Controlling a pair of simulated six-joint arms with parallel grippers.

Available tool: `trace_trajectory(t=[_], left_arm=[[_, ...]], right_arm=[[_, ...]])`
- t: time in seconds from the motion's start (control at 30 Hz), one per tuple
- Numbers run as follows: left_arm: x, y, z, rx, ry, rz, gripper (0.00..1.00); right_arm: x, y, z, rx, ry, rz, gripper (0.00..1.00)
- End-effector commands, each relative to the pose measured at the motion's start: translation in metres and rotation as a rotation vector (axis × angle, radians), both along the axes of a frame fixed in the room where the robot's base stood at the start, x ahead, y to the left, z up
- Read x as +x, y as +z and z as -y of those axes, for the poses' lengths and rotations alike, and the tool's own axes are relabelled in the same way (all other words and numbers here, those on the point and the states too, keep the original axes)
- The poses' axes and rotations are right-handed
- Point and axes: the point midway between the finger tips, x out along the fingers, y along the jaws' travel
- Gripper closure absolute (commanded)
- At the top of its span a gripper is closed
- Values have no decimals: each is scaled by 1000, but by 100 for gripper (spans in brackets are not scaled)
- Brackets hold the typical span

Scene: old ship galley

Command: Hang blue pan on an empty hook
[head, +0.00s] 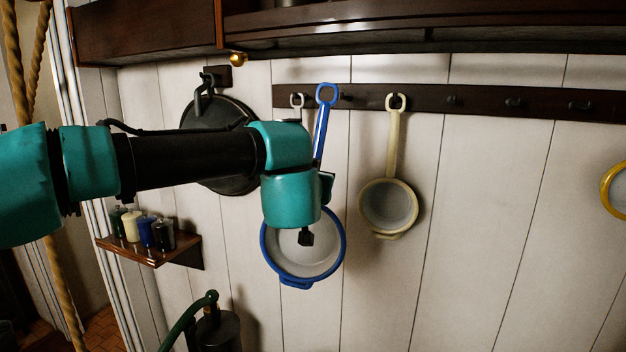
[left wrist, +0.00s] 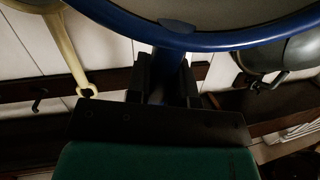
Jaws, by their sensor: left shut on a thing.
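The blue pan (head: 264,256) has a blue rim, a pale inside and a blue handle. It hangs upright with its ring (head: 327,94) at the top, in front of the dark hook rail (head: 425,101). My left gripper (left wrist: 168,82) is shut on the blue handle near the bowl; in the head view my arm hides part of the pan. The ring overlaps the rail close to a dark peg (head: 346,97); I cannot tell whether it is on it. Empty hooks (head: 452,101), (head: 513,103) and (head: 576,106) show further right. My right gripper is not in view.
A cream pan (head: 388,206) hangs right of the blue pan. A dark round lid or pan (head: 215,120) hangs further left, above a small shelf (head: 150,250) with jars. A yellow-rimmed pan (head: 606,190) is at the right edge.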

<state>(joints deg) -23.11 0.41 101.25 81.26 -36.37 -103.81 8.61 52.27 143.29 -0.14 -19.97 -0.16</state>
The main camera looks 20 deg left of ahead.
Motion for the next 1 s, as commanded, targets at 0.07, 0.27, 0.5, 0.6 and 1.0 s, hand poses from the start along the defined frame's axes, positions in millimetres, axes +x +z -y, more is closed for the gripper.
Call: trace_trajectory(t=[0.07, 0.27, 0.5, 0.6, 1.0], left_arm=[[1, 1, 0, 0, 1, 1, 100], [8, 0, 0, 0, 1, 1, 100], [19, 0, 0, 0, 0, 2, 100], [23, -1, 0, 0, 0, 1, 100], [41, -1, 0, 0, 1, 1, 100]], right_arm=[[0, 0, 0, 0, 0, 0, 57], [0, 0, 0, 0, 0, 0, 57], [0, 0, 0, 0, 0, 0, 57], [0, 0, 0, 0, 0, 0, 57], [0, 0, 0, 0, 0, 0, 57]])
